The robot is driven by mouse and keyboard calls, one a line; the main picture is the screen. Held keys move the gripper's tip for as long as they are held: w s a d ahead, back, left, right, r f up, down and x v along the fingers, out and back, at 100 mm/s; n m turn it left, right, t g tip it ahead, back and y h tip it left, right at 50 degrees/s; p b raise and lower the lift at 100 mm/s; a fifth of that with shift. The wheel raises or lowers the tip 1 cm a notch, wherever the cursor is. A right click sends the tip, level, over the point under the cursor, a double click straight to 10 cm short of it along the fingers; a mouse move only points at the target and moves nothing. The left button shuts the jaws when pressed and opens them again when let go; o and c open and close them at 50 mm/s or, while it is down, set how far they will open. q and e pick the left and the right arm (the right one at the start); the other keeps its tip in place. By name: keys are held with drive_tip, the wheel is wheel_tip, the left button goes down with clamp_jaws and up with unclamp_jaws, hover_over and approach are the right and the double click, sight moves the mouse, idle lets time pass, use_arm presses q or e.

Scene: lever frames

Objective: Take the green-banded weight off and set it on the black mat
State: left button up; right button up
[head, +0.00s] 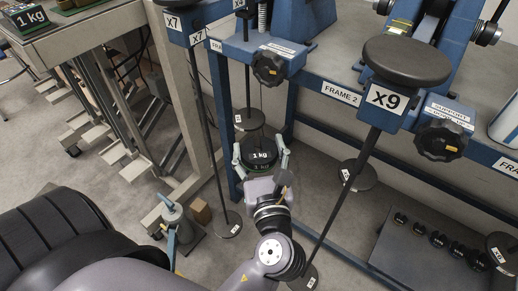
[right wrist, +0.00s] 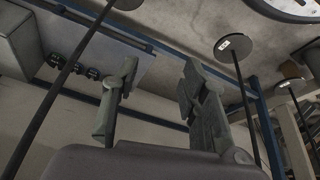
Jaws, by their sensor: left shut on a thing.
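The green-banded weight (head: 259,160) is a dark round disc marked 1 kg, near the middle of the head view. My left gripper (head: 261,152) is shut on it, with one finger on each side. A hanger plate (head: 250,120) on a thin rod shows just behind the weight; I cannot tell whether they touch. My right gripper (right wrist: 157,85) is open and empty in the right wrist view; it does not show in the head view. I cannot make out the black mat for sure.
Blue frames with black knobs (head: 440,140) stand at the back right. Several rods with round plates hang around the left gripper, one from the x9 lever (head: 385,97). A dark slab (head: 400,270) with small weights lies lower right.

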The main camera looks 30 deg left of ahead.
sight(263, 171)
use_arm(q)
drive_tip(key=shift+r, duration=0.2)
use_arm(e)
drive_tip(key=shift+s+d+g, duration=0.25)
drive_tip(key=shift+s+g, duration=0.15)
drive_tip(key=shift+s, duration=0.35)
idle(0.4)
use_arm(q)
drive_tip(key=shift+p+v, duration=0.9)
drive_tip(key=shift+v, duration=1.75)
drive_tip(key=shift+p+v, duration=0.3)
drive_tip(key=shift+v, duration=0.75)
use_arm(e)
drive_tip(key=shift+w, duration=0.35)
drive_tip(key=shift+w, duration=0.1)
